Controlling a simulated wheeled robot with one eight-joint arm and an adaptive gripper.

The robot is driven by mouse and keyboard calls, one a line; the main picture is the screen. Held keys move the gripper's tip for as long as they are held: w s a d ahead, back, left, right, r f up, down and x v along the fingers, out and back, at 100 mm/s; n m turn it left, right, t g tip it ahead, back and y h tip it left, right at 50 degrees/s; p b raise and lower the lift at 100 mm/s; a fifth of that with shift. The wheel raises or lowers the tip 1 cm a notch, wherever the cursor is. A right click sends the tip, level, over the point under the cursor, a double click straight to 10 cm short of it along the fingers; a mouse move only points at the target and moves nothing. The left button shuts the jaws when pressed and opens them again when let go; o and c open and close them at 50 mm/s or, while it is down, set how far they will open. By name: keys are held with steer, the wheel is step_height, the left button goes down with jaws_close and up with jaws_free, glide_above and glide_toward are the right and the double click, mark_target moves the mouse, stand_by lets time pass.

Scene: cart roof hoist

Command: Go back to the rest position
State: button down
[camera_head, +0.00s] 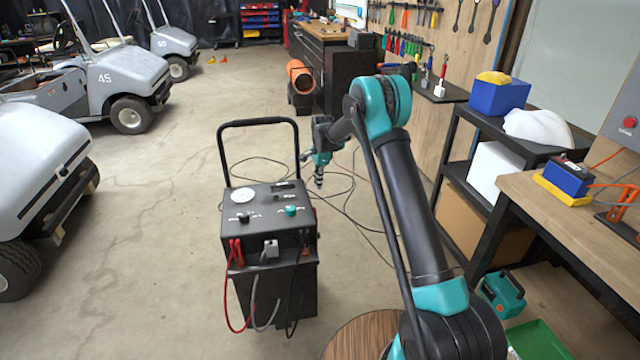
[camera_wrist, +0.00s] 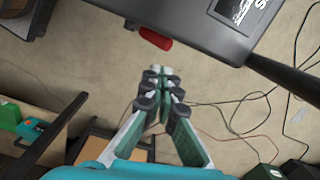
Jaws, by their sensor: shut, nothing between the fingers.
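My gripper (camera_head: 319,181) hangs from my arm to the right of a black wheeled charger cart (camera_head: 268,270), apart from it in the head view. In the wrist view my gripper (camera_wrist: 161,72) has its fingertips together with nothing between them. The charger (camera_wrist: 205,12) shows along the top of the wrist view, with a red part (camera_wrist: 155,38) at its edge close beyond the fingertips. The charger's top has a round white dial (camera_head: 243,197), a black knob (camera_head: 244,217) and a teal knob (camera_head: 291,210). Red and grey cables hang on its front.
Black cables lie on the floor behind the charger. A black shelf (camera_head: 446,150) and a wooden workbench (camera_head: 560,205) stand on the right. Golf carts (camera_head: 105,75) are parked on the left. The floor (camera_head: 165,230) between them and the charger is clear.

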steer(key=s+d+r+n+t, duration=0.1)
steer(key=s+d+r+n, duration=0.2)
steer(key=s+d+r, duration=0.5)
steer(key=s+d+r+n+t, duration=0.1)
steer(key=s+d+r+n, duration=0.2)
steer(key=s+d+r, duration=0.5)
steer(key=s+d+f+n+t, duration=0.1)
steer(key=s+d+f+n, duration=0.1)
steer(key=s, duration=0.7)
steer(key=s+d+f+n, duration=0.2)
steer(key=s+d, duration=0.3)
steer(key=s, duration=0.5)
steer(key=s+d+f+n+t, duration=0.1)
steer(key=s+d+f+n, duration=0.1)
steer(key=s, duration=0.8)
steer(key=shift+d+f+n+t+h, duration=0.3)
steer(key=shift+d+h, duration=0.1)
steer(key=shift+d, duration=0.5)
steer(key=shift+r, duration=0.1)
